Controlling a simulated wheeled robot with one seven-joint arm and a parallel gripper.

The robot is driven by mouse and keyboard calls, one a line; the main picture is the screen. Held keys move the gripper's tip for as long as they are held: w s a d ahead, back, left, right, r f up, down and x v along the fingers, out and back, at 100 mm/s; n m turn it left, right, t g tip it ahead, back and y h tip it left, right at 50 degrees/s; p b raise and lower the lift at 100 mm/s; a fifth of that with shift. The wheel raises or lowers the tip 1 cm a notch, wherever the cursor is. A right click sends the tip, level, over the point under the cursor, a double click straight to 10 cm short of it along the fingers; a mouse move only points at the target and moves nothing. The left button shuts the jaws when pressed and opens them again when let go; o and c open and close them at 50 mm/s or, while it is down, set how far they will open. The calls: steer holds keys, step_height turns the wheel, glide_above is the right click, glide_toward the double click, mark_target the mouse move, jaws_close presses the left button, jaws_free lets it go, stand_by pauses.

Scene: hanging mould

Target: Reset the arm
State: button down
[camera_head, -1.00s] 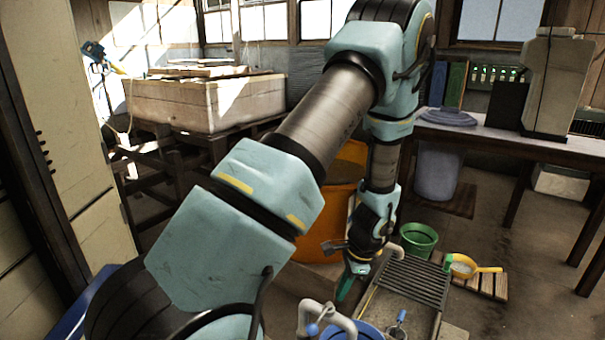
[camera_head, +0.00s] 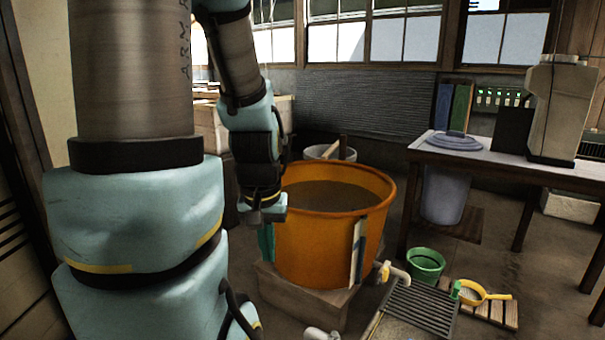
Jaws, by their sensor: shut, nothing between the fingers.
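My arm fills the left side of the head view, with its thick links in front. My gripper (camera_head: 266,243) points down at the left side of the orange tub (camera_head: 330,250).
The tub stands on a wooden base (camera_head: 305,305). A grooved rack (camera_head: 420,308), a green bucket (camera_head: 426,265) and a yellow ladle (camera_head: 478,291) lie to its right. A table (camera_head: 480,150) stands at the right. Floor shows between tub and table.

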step_height(320, 180, up, 11)
steer(key=p, duration=0.9)
steer(key=shift+r+p, duration=0.15)
steer(key=shift+p, duration=0.25)
